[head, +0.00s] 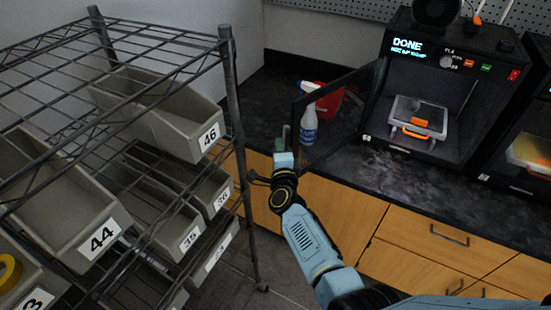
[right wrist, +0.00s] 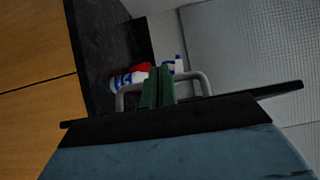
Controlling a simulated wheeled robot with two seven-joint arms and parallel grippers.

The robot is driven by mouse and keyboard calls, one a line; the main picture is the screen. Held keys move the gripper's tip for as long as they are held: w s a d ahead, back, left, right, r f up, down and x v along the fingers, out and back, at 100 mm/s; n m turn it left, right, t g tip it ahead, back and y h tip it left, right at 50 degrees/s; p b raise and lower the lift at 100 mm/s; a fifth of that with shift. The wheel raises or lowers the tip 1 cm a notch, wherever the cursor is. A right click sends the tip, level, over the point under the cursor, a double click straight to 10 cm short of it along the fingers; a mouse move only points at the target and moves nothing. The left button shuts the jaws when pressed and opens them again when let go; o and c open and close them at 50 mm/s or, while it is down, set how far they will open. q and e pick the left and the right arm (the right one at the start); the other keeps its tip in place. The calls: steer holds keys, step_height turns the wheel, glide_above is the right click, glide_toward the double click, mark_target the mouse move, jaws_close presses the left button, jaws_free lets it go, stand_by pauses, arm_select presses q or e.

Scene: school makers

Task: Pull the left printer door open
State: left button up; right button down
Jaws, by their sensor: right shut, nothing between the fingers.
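The left printer (head: 377,125) stands on the dark counter with "DONE" on its screen. Its dark-framed door (head: 345,88) is swung wide open to the left, and the chamber is exposed. My right gripper (head: 287,134) is at the door's free edge. In the right wrist view its green fingers (right wrist: 157,88) are shut with nothing between them. A grey loop handle (right wrist: 207,84) shows on both sides of the fingers; whether they touch it I cannot tell. My left gripper is not in view.
A white spray bottle (head: 309,126) and a red container (head: 330,102) stand behind the open door. A wire shelf (head: 236,110) with numbered grey bins is close on the left. Another printer (head: 527,150) stands at the right. An orange-and-grey print (head: 416,123) sits inside the left printer.

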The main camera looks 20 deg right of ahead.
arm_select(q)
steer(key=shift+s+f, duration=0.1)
arm_select(e)
steer(key=shift+w+a, duration=0.15)
steer(key=shift+w, duration=0.2)
steer(key=shift+a, duration=0.1)
